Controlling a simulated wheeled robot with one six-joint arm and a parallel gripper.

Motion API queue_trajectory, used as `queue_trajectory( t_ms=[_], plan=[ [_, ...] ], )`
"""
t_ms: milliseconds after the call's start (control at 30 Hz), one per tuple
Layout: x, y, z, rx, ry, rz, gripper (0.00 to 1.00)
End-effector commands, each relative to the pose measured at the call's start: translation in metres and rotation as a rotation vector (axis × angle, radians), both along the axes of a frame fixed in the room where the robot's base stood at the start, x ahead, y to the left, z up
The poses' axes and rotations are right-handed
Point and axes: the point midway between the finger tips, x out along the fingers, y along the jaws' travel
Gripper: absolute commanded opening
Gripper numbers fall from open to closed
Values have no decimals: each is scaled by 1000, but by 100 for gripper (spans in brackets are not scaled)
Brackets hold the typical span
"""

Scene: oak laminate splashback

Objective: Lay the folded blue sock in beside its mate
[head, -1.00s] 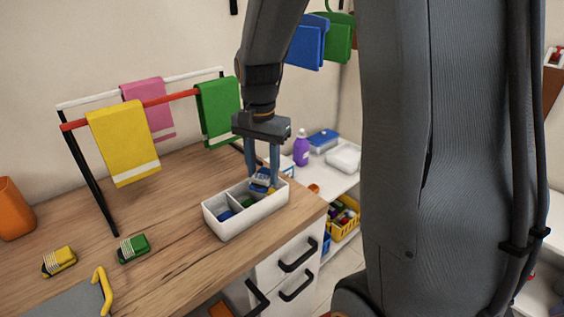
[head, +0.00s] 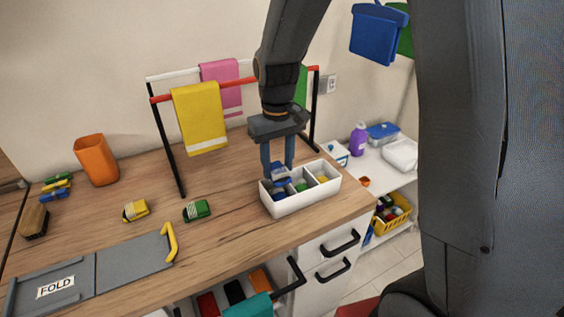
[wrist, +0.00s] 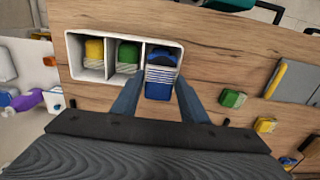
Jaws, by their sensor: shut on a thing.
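The white box (head: 305,202) has three compartments and stands near the counter's right front edge. My gripper (head: 278,168) is shut on the folded blue sock (head: 281,177), with pale stripes, over the box's left compartment. In the wrist view, the held sock (wrist: 158,88) is between the fingertips at the right-hand compartment, partly covering its blue mate (wrist: 163,56). The sock seems still above the mate; how far is unclear. The middle compartment holds a green sock (wrist: 128,53) and the far one a yellow sock (wrist: 94,50).
A folded yellow sock (head: 135,210) and a folded green sock (head: 197,210) lie left of the box. A drying rack with a yellow towel (head: 200,118) stands behind. The grey folding board (head: 125,264) is at front left. An orange cup (head: 96,160) stands at the back.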

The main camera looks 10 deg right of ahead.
Motion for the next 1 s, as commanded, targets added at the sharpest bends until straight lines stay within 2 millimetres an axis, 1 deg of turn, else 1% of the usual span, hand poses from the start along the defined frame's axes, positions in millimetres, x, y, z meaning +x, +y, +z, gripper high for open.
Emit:
queue_trajectory(
  t_ms=[433, 1000],
  plan=[
    [0, 0, 1, 0, 1, -2, 19],
    [0, 0, -40, 0, 1, -3, 19]
  ],
)
